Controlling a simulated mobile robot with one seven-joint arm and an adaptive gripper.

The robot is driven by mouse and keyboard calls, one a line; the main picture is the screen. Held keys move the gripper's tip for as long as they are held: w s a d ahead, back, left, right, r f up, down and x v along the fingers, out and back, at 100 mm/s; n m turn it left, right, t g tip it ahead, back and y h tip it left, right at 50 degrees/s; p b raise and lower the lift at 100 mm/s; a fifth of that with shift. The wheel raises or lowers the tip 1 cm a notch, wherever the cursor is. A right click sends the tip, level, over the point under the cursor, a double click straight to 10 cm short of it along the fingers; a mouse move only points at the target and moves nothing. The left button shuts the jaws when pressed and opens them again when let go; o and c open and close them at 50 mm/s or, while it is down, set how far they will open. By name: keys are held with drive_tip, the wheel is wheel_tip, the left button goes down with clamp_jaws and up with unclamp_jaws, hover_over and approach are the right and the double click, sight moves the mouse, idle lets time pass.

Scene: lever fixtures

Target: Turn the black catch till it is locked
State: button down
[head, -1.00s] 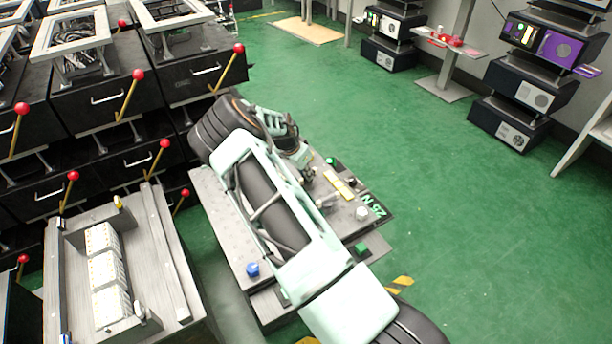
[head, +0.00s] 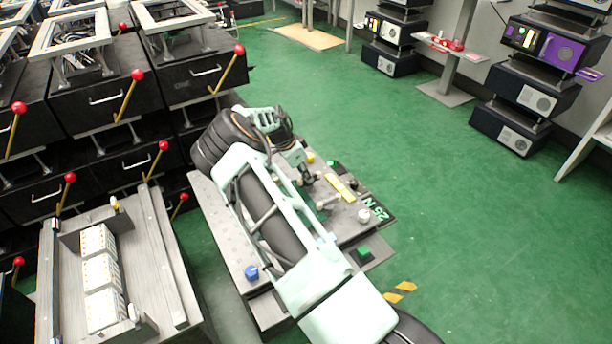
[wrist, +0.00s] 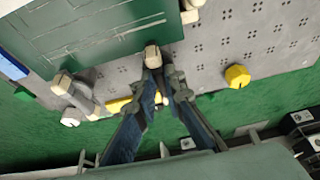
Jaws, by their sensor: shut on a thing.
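My gripper (wrist: 160,80) is shut, with its two dark fingers close around a small piece. The pale tip (wrist: 152,55) of this piece, which appears to be the catch, shows just beyond the fingertips. The fingers hide most of its body, so I cannot make out its black part or its exact angle. In the head view my gripper (head: 307,175) is small and low over the grey panel (head: 222,205), partly hidden by my arm.
A yellow knob (wrist: 237,76) stands to the right of my fingers. A grey lever with pale ends (wrist: 75,92) and a yellow bar (wrist: 118,105) lie to the left. A blue knob (head: 251,272) and a green button (head: 362,251) are on the bench. Green floor (head: 450,220) is clear at right.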

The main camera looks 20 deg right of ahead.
drive_tip(key=c, duration=2)
unclamp_jaws()
drive_tip(key=v, duration=1.2)
drive_tip(key=shift+d, duration=0.1)
